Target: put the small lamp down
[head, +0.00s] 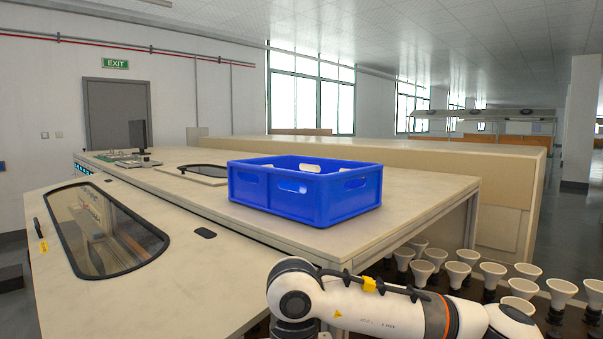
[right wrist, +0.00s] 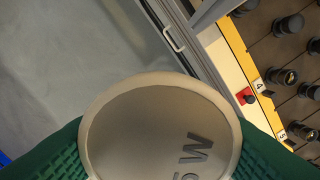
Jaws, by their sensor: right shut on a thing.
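My right gripper (right wrist: 160,150) is shut on a lamp (right wrist: 150,120). Its green finger pads press on the lamp from both sides. The lamp's round pale face fills the lower middle of the right wrist view, with a marking ending in "W" on it; the rest of the lamp is hidden behind the face. In the head view my right arm crosses the bottom, but its gripper and the lamp are out of sight. Several white lamps (head: 492,270) stand upright in dark sockets at the lower right. My left gripper is in neither view.
A blue crate (head: 308,218) stands on the beige table (head: 420,205); its inside is mostly hidden. In the right wrist view, a rack edge with number labels (right wrist: 259,86) and a red switch (right wrist: 245,96) lies beside several dark sockets (right wrist: 285,76). Grey floor (right wrist: 70,60) shows left.

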